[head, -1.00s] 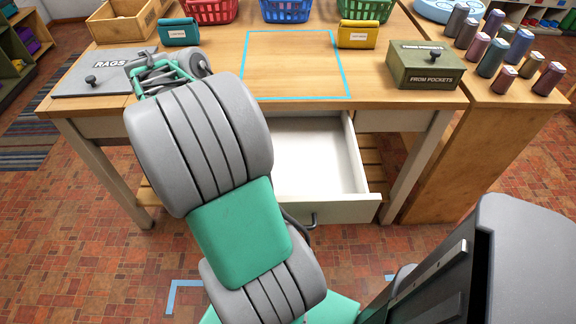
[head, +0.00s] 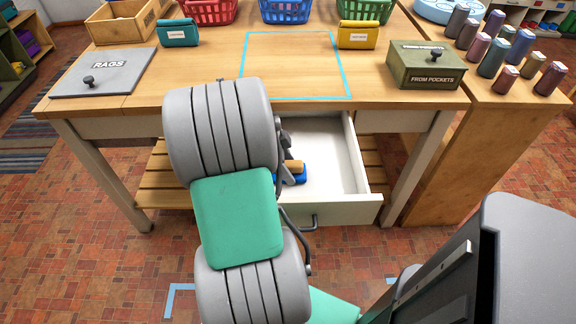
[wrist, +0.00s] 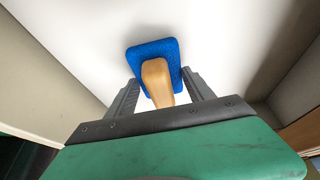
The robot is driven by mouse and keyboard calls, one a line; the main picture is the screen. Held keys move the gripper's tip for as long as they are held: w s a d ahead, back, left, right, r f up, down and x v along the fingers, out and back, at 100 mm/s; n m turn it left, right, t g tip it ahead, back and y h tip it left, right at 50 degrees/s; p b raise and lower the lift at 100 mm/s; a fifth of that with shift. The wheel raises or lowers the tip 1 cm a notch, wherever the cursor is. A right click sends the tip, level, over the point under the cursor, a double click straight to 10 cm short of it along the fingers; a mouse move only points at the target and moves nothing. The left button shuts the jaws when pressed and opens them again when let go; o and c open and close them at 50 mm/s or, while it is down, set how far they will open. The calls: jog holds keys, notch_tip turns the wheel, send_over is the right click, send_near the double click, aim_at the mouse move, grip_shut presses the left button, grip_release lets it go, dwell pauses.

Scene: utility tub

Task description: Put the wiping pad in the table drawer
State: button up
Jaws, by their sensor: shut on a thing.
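The wiping pad (wrist: 150,52) has a blue base and a tan wooden handle. My gripper (wrist: 160,92) is shut on its handle in the wrist view. In the head view the wiping pad (head: 292,172) shows partly beside my arm, over the left part of the open table drawer (head: 335,165). The drawer has a white inside and a dark pull on its front. In the wrist view the white drawer floor (wrist: 225,50) fills the background. I cannot tell whether the pad touches it.
The table top (head: 210,75) holds a grey RAGS lid (head: 105,72), a green FROM POCKETS box (head: 427,65), teal and yellow pouches, and baskets at the back. Several thread spools (head: 492,57) stand at the right. The drawer's right part is clear.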

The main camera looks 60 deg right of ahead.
jog(key=shift+f, duration=0.2)
jog(key=o, duration=1.3)
jog(key=shift+r, duration=0.1)
